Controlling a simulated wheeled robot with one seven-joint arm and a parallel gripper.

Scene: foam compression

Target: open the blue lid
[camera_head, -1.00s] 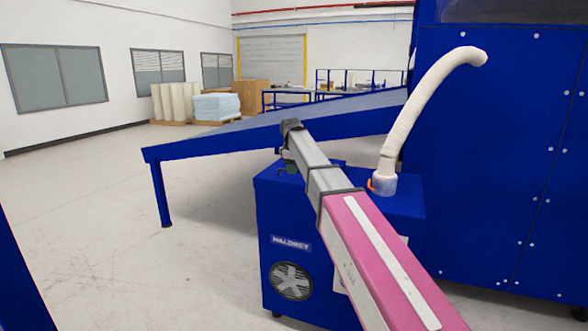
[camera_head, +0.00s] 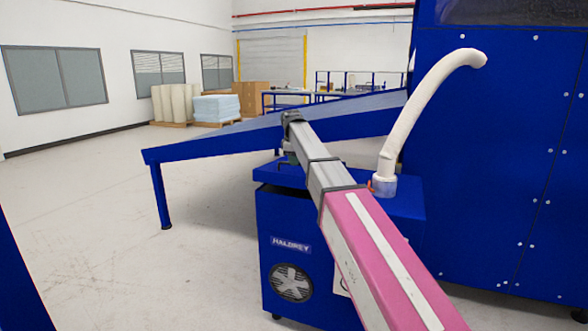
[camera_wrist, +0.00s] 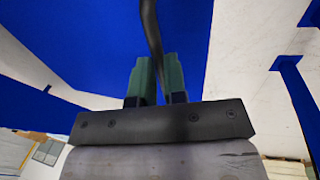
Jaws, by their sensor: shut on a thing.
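The blue lid (camera_head: 272,174) sits on top of a blue machine box (camera_head: 275,222). Its front left part is tilted up a little, with a dark gap between it and the box. My gripper (camera_head: 287,160) is above the lid, partly hidden behind my arm. In the wrist view my gripper (camera_wrist: 158,75) has its green fingers shut on a dark, thin handle (camera_wrist: 151,28). The blue lid surface (camera_wrist: 90,45) fills much of that view. My arm hides the lid's right part in the head view.
A white hose (camera_head: 415,120) rises from the box top to a tall blue machine (camera_head: 510,180) at the right. A sloping blue table (camera_head: 220,145) stands behind and left of the box. Open floor (camera_head: 100,230) lies to the left.

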